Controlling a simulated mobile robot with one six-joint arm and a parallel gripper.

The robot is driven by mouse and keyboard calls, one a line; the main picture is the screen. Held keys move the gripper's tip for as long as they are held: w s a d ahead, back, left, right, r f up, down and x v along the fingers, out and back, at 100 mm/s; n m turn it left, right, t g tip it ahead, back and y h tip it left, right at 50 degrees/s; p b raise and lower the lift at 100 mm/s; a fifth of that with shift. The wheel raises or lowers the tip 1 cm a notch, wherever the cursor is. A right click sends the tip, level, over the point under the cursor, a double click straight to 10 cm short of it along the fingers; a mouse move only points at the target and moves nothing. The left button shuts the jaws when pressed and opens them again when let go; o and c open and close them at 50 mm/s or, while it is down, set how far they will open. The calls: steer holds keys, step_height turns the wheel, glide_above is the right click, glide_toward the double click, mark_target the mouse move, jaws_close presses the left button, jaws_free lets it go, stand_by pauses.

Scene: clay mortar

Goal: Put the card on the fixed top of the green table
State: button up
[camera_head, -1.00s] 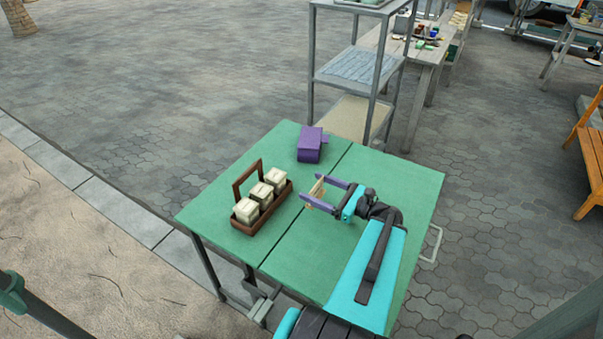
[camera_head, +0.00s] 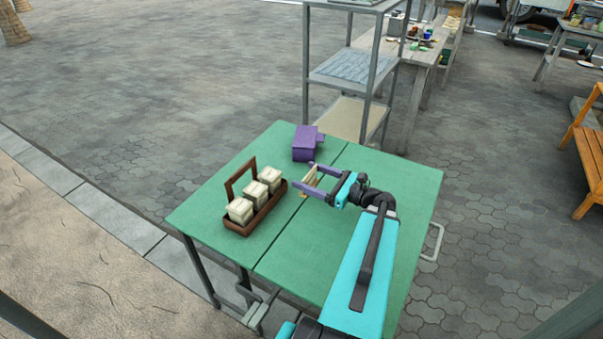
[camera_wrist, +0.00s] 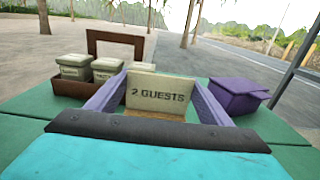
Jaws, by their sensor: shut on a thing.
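The card (camera_head: 310,177) is a cream, tent-like piece reading "2 GUESTS" in the wrist view (camera_wrist: 160,95). My gripper (camera_head: 304,176) is shut on it, with a purple finger on each side. The card stands upright near the seam that divides the green table (camera_head: 285,262) into a left and a right part. I cannot tell whether its lower edge touches the top. Which part is fixed is not marked.
A brown caddy (camera_head: 236,225) with three pale lidded jars stands left of my gripper. A purple box (camera_head: 304,150) sits at the far edge, also right of the card in the wrist view (camera_wrist: 238,97). A grey shelf rack (camera_head: 343,115) stands behind.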

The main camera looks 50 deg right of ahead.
steer(key=shift+w+d+f+b, duration=0.25)
steer(key=shift+w+d+b, duration=0.3)
steer(key=shift+b, duration=4.25)
steer(key=b, duration=0.8)
steer(key=shift+w+a, duration=0.25)
steer(key=shift+w+d+f+b, duration=0.1)
steer(key=shift+w+d+b, duration=0.15)
steer(key=shift+w+d, duration=0.55)
steer(key=shift+w+d+b, duration=0.2)
steer(key=shift+w+d, duration=0.25)
steer(key=shift+w, duration=0.6)
steer(key=shift+w+d+f+b, duration=0.1)
steer(key=shift+w+d+b, duration=0.15)
steer(key=shift+w+d, duration=0.55)
steer(key=shift+w+a, duration=0.1)
steer(key=shift+w, duration=0.1)
steer(key=shift+w+d, duration=0.4)
steer(key=shift+w, duration=0.1)
steer(key=shift+f+b, duration=0.85)
steer(key=shift+f, duration=0.9)
steer(key=shift+a+f, duration=0.1)
steer(key=o, duration=0.7)
steer(key=shift+o, duration=0.2)
